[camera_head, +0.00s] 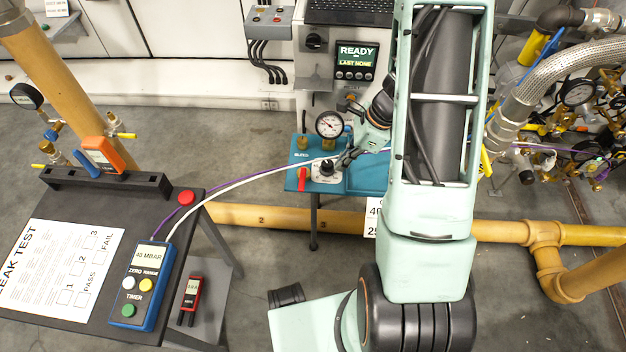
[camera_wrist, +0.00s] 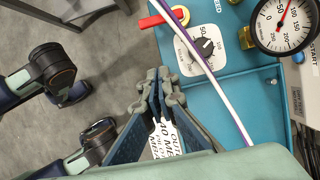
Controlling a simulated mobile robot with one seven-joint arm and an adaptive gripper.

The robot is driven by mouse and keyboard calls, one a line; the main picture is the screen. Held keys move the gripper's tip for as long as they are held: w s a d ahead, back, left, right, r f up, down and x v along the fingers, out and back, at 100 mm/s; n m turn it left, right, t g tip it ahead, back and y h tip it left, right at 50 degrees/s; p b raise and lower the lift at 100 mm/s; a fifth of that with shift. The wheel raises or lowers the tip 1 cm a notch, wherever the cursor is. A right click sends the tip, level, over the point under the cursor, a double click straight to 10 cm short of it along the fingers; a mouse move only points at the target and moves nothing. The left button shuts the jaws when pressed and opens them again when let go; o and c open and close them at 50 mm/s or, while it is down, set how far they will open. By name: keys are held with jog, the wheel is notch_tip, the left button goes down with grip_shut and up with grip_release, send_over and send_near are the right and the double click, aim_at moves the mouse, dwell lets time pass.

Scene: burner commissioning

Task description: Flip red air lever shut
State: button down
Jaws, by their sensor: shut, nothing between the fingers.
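The red air lever (camera_head: 302,180) is at the front left of the teal bench (camera_head: 368,178), left of a black dial knob. In the wrist view the red lever (camera_wrist: 158,19) lies near the top edge, slightly tilted, with the hoses crossing its right end. My gripper (camera_head: 344,159) is over the bench, near the knob and to the right of the lever. In the wrist view my gripper (camera_wrist: 158,76) is shut and empty, below the lever and apart from it. A printed label shows between its finger linkages.
The black knob (camera_wrist: 205,46) on its white scale plate and a pressure gauge (camera_wrist: 285,24) stand close to the lever. White and purple hoses (camera_head: 252,176) run from the blue leak tester (camera_head: 147,285) to the bench.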

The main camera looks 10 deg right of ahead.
aim_at(302, 180)
jog(key=b+x, duration=0.3)
jog(key=x, duration=0.6)
jog(key=shift+f+b, duration=0.4)
jog(key=a, duration=0.1)
jog(key=w+a, duration=0.1)
jog(key=a, duration=0.1)
jog(key=shift+f, duration=0.15)
jog(key=shift+w+a, duration=0.15)
jog(key=shift+a, duration=0.35)
